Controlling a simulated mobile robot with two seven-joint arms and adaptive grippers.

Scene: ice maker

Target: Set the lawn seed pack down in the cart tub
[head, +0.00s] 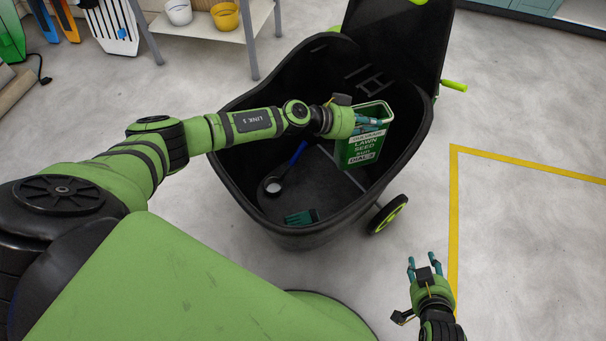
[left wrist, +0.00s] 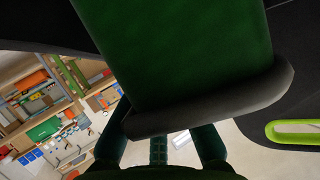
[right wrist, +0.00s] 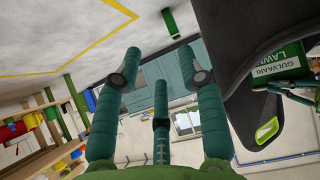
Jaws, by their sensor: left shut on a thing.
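The lawn seed pack (head: 362,147) is a green box with a white label and lettering, upright inside the black cart tub (head: 232,178) at its right side. I cannot tell whether its base touches the tub floor. My left gripper (head: 372,124) reaches over the tub and is shut on the pack near its top. In the left wrist view the pack (left wrist: 180,50) fills the upper middle, close to the fingers. My right gripper (head: 425,264) is open and empty, outside the tub at the lower right. The pack also shows at the right edge of the right wrist view (right wrist: 278,65).
A blue-handled tool (head: 272,186) and a small green brush-like item (head: 301,217) lie on the tub floor. The cart's wheel (head: 388,215) stands at its right. A shelf (head: 200,30) with pots is behind. Floor at right is clear, with yellow tape (head: 453,215).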

